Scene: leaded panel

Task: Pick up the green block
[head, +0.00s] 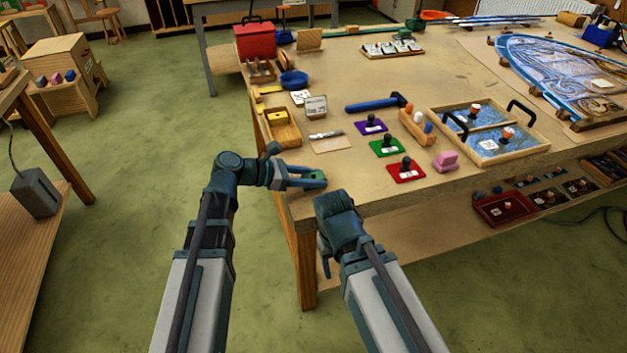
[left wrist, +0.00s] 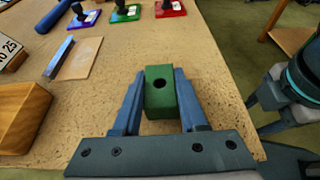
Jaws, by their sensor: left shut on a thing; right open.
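The green block (left wrist: 160,100), with a dark round hole in its top, sits between the fingers of my left gripper (left wrist: 159,82) in the left wrist view. The fingers are shut on its two sides. In the head view the block (head: 316,179) shows at the front left corner of the table, with my left gripper (head: 308,178) around it. I cannot tell whether its underside touches the table. My right gripper (head: 325,260) is open, low in front of the table's front edge, and partly hidden by its own wrist.
The workbench (head: 345,190) is bare around the block. Behind are a green-based knob (head: 387,147), a red one (head: 406,171), a purple one (head: 371,125), a pink block (head: 445,161) and a blue-handled hammer (head: 374,104). A wooden tray (head: 284,134) stands near the left edge.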

